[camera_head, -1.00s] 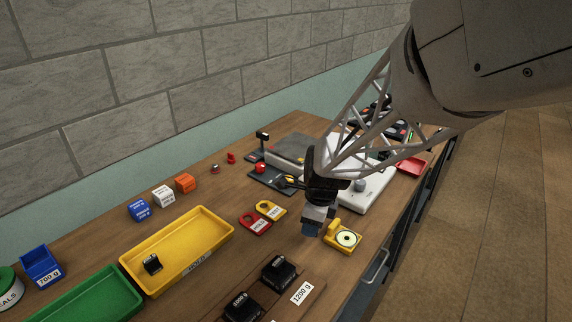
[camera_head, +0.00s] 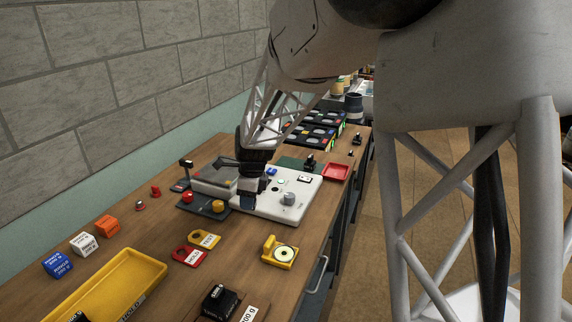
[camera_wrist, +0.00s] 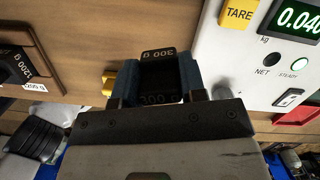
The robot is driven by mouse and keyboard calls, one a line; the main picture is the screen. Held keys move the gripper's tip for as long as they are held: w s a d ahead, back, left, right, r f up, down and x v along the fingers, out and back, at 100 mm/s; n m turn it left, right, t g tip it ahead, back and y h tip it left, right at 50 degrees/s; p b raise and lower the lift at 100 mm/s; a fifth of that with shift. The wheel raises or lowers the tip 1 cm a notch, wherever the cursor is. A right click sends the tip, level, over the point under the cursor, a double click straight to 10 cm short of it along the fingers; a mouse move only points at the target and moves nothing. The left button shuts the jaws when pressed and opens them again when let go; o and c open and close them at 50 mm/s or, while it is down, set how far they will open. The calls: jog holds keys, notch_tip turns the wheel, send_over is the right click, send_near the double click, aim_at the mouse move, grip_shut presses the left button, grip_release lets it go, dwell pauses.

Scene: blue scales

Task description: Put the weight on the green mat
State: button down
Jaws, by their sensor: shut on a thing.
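My gripper (camera_head: 248,200) is shut on a black weight (camera_wrist: 160,80), seen between its blue-grey fingers in the wrist view. The weight's top label reads 300 g. In the head view the fingers hide the weight, and the gripper is in front of the white scale's (camera_head: 275,207) left part. I cannot tell its exact height. A dark green mat (camera_head: 290,162) lies behind the scale, partly hidden by it, and a small black object (camera_head: 310,161) stands at its right. The gripper is apart from the mat, on the near side of the scale.
The scale display (camera_wrist: 300,20) reads about 0.040. A black-based device with a red button (camera_head: 187,197) is left of the gripper. A red tray (camera_head: 336,172) lies right of the mat. A yellow tape holder (camera_head: 279,252) and red and yellow tags (camera_head: 189,256) lie in front.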

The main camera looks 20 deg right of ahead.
jog(key=w+d+r+m, duration=0.1)
jog(key=w+d, duration=0.4)
jog(key=w, duration=0.4)
jog(key=w+d+r+m, duration=0.1)
jog(key=w+d, duration=0.5)
jog(key=w, duration=0.3)
jog(key=m, duration=0.1)
send_over(287, 163)
jog(key=shift+s+d, duration=0.1)
jog(key=shift+s, duration=0.25)
jog(key=shift+f, duration=2.5)
jog(key=shift+f, duration=0.1)
jog(key=shift+f, duration=2.4)
jog(key=shift+f, duration=0.1)
jog(key=c, duration=0.7)
grip_release()
